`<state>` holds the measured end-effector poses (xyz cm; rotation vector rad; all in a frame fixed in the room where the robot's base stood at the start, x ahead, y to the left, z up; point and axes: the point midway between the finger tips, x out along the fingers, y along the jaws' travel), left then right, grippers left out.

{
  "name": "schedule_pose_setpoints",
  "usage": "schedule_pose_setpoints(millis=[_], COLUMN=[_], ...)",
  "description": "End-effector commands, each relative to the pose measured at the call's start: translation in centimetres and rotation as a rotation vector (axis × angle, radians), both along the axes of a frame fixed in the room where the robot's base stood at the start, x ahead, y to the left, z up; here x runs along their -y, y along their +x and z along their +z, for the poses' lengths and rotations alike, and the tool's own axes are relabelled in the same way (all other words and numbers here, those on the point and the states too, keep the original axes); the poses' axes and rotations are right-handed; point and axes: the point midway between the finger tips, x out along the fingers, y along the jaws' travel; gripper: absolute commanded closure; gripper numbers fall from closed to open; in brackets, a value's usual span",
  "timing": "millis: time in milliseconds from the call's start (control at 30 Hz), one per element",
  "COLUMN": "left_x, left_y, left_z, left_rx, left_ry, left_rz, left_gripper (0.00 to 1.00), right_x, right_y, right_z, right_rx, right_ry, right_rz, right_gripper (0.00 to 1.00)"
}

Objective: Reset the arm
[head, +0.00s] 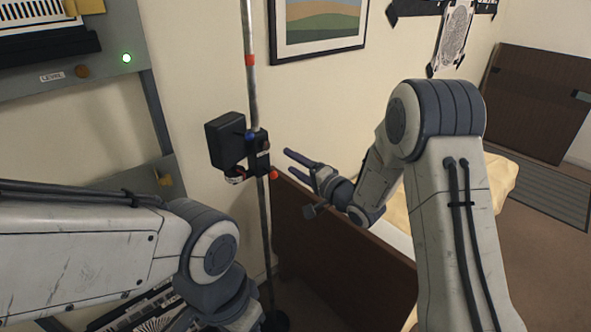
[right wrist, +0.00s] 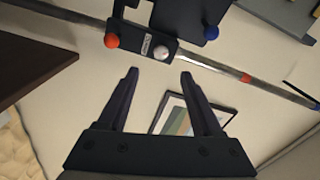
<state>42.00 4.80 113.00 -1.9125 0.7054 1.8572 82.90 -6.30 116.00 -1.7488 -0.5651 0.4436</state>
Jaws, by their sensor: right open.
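My right arm (head: 455,200) comes up from the lower right and bends at a high elbow, reaching in toward the pole. My right gripper (head: 282,160) is open and empty. Its fingers point left toward the black clamp (head: 257,152) on the pole, apart from it. In the right wrist view, the two fingers (right wrist: 159,73) are spread with nothing between them, and the clamp (right wrist: 142,46) lies beyond their tips. My left arm (head: 90,245) comes in from the left and bends down at the bottom. Its gripper does not show.
A metal pole (head: 251,80) stands upright and carries a black box (head: 226,141) on the clamp. A brown bed board (head: 335,245) stands below my right gripper. A framed picture (head: 318,28) hangs on the wall. A grey panel (head: 110,85) is at the left.

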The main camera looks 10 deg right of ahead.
Motion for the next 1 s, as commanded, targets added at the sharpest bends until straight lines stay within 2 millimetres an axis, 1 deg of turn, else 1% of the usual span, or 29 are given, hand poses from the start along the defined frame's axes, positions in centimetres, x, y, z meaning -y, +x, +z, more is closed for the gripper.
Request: schedule_pose_setpoints(millis=[100,433,533,633,667,767,800,867,900,967,1000], left_x=[0.0,0.0,0.0,0.0,0.0,0.0,0.0,0.0,0.0,0.0,0.0], left_y=[0.0,0.0,0.0,0.0,0.0,0.0,0.0,0.0,0.0,0.0,0.0], left_z=[-0.2,-0.1,-0.1,-0.1,-0.1,-0.1,-0.1,-0.1,-0.1,-0.1,-0.1], left_rx=[0.0,0.0,0.0,0.0,0.0,0.0,0.0,0.0,0.0,0.0,0.0], left_ry=[0.0,0.0,0.0,0.0,0.0,0.0,0.0,0.0,0.0,0.0,0.0], left_rz=[0.0,0.0,0.0,0.0,0.0,0.0,0.0,0.0,0.0,0.0,0.0], left_gripper=[0.5,0.5,0.5,0.5,0.5,0.5,0.5,0.5,0.5,0.5,0.5], right_x=[0.3,0.0,-0.9,-2.3,-2.7,-3.8,-4.1,-4.4,-4.5,-4.6,-4.6], right_y=[-0.4,-0.4,-0.7,-1.6,-2.2,-4.8,-6.1,-8.5,-10.3,-13.4,-15.6], right_z=[0.0,0.1,0.1,0.0,-0.1,-0.6,-0.8,-1.3,-1.6,-2.0,-2.3], right_rx=[0.0,-0.001,-0.01,-0.031,-0.043,-0.092,-0.114,-0.153,-0.18,-0.221,-0.248], right_ry=[0.0,-0.02,-0.113,-0.297,-0.364,-0.597,-0.688,-0.818,-0.901,-1.018,-1.091], right_rz=[0.0,-0.003,-0.017,-0.036,-0.039,-0.028,-0.012,0.024,0.059,0.124,0.178], right_gripper=[0.33,0.33,0.33,0.33,0.33,0.33,0.33,0.33,0.33,0.33,0.33])
